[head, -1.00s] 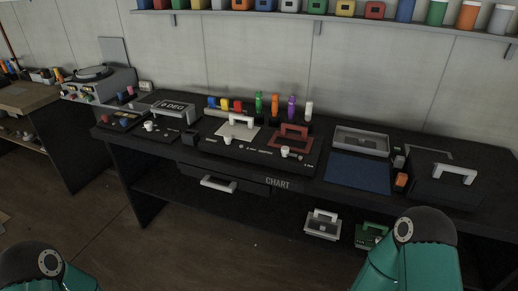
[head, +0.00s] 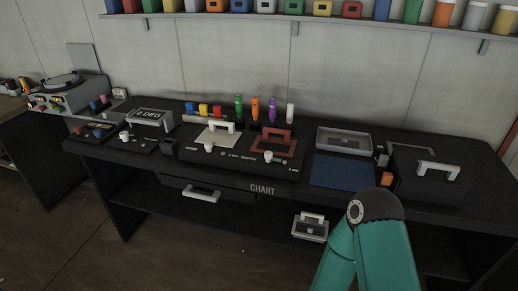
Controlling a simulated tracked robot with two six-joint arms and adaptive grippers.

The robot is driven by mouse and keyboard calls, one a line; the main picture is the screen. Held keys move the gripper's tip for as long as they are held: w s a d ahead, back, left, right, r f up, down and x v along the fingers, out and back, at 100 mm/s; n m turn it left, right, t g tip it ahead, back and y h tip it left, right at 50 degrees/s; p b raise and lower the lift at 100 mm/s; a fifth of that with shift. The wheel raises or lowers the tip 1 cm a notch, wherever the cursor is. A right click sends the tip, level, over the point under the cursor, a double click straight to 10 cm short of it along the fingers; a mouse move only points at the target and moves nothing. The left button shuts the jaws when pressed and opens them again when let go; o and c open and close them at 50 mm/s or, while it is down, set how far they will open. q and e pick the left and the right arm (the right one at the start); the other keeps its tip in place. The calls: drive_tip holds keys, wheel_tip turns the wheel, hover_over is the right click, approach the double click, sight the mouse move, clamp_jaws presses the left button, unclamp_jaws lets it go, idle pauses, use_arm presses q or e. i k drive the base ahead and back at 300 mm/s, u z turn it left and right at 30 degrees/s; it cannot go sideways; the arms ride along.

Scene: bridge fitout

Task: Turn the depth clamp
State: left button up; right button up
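A black control panel (head: 238,162) sits on the dark workbench and carries a white knob (head: 208,148) on its left and another white knob (head: 268,156) on its right. Small labels beside them are too small to read, so I cannot tell which knob is the depth clamp. A third white knob (head: 124,137) is on a unit to the left, by a display reading about "0 DEG" (head: 150,119). Neither gripper is in view. Only a teal link of my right arm shows at the bottom right, in front of the bench.
Red (head: 274,140) and pale (head: 217,137) plates with handles lie on the panel. Coloured upright handles stand behind it. A blue mat (head: 344,171), grey tray (head: 344,139) and black handled box (head: 429,179) are to the right. A CHART drawer (head: 205,189) is below.

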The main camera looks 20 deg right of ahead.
sight(268, 155)
drive_tip(key=i, duration=0.85)
drive_tip(key=z, duration=0.05)
